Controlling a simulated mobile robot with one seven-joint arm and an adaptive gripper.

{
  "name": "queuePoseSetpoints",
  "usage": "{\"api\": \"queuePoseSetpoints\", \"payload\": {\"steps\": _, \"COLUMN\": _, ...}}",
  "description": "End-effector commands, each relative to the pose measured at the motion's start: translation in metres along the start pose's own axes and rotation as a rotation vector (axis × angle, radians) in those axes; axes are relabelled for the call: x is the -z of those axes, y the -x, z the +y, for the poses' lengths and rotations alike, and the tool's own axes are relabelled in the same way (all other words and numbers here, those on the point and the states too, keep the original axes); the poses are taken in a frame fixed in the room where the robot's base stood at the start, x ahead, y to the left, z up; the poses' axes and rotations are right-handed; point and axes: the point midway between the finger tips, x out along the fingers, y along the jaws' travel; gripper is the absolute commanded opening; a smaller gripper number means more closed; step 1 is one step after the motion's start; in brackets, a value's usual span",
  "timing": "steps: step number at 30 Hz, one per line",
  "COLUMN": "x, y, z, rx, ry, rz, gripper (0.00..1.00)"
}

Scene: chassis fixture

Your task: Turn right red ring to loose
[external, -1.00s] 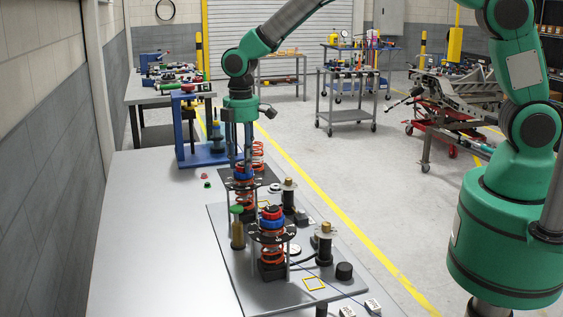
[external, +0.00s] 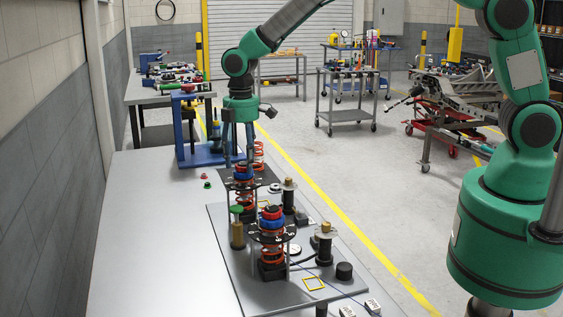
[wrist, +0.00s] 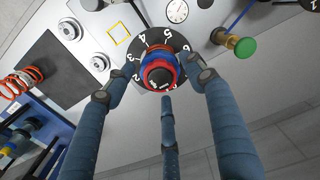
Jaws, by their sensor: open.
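Two spring fixtures stand on the grey plate, each with a red ring above a blue ring. The red ring of the farther fixture (external: 243,164) lies under my gripper (external: 240,158). In the wrist view this red ring (wrist: 150,78) shows over a blue ring (wrist: 157,54) and a black numbered dial (wrist: 176,43). My gripper (wrist: 160,80) is open, with its three blue fingers spread around the red ring; contact cannot be told. The nearer fixture's red ring (external: 271,212) stands apart from the gripper. In the external view the fingers partly hide the farther ring.
A brass cylinder with a green top (external: 238,230) stands beside the fixtures and shows in the wrist view (wrist: 244,47). Dark posts (external: 325,248) stand to their right. A blue frame (external: 181,130) is behind. The table's left side (external: 145,235) is mostly clear.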

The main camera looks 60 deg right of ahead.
Motion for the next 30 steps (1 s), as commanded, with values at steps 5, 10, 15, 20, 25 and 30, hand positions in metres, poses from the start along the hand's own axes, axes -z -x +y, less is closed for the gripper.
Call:
{"api": "queuePoseSetpoints", "payload": {"steps": 5, "x": 0.0, "y": 0.006, "z": 0.0, "rx": -0.001, "ry": 0.0, "rz": 0.0, "gripper": 0.55}}
{"api": "queuePoseSetpoints", "payload": {"steps": 10, "x": 0.001, "y": 0.022, "z": 0.001, "rx": -0.002, "ry": 0.0, "rz": 0.002, "gripper": 0.55}}
{"api": "queuePoseSetpoints", "payload": {"steps": 15, "x": 0.001, "y": 0.047, "z": 0.001, "rx": -0.002, "ry": 0.0, "rz": 0.002, "gripper": 0.55}}
{"api": "queuePoseSetpoints", "payload": {"steps": 20, "x": 0.001, "y": 0.075, "z": 0.001, "rx": -0.002, "ry": 0.0, "rz": 0.002, "gripper": 0.55}}
{"api": "queuePoseSetpoints", "payload": {"steps": 25, "x": 0.0, "y": 0.099, "z": 0.001, "rx": -0.001, "ry": 0.0, "rz": 0.001, "gripper": 0.55}}
{"api": "queuePoseSetpoints", "payload": {"steps": 30, "x": 0.0, "y": 0.114, "z": 0.0, "rx": 0.0, "ry": 0.0, "rz": 0.001, "gripper": 0.55}}
